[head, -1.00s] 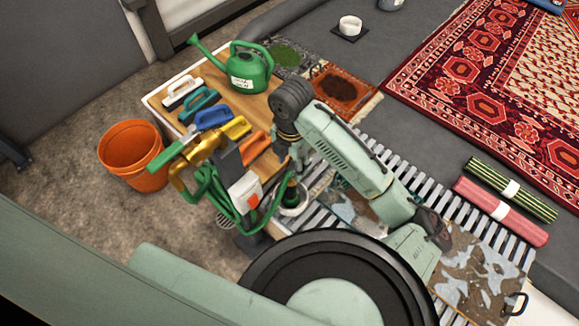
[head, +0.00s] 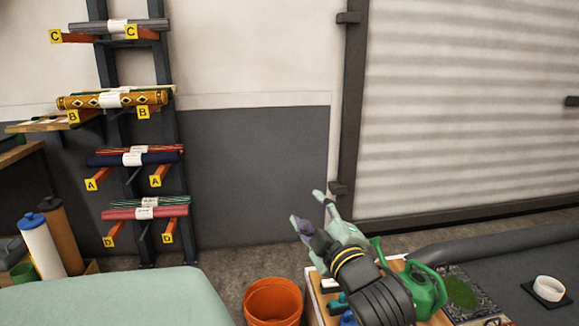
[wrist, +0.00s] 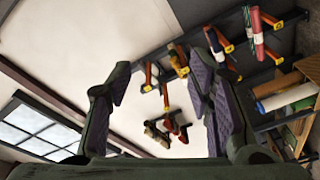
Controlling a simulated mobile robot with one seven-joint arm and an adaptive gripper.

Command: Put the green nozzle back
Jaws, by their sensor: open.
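My gripper (head: 310,207) is raised above the board's far side in the head view, with its fingers spread and nothing between them. In the wrist view the two fingers of my gripper (wrist: 165,60) stand wide apart with only wall and rack beyond. The green nozzle is not in view in either current picture. The green watering can (head: 424,291) stands on the wooden board (head: 316,305) just right of my wrist, partly hidden by it.
An orange bucket (head: 272,302) stands on the floor left of the board. A wall rack (head: 172,130) with lettered arms holds rolled rugs at the left. The air around my gripper is clear.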

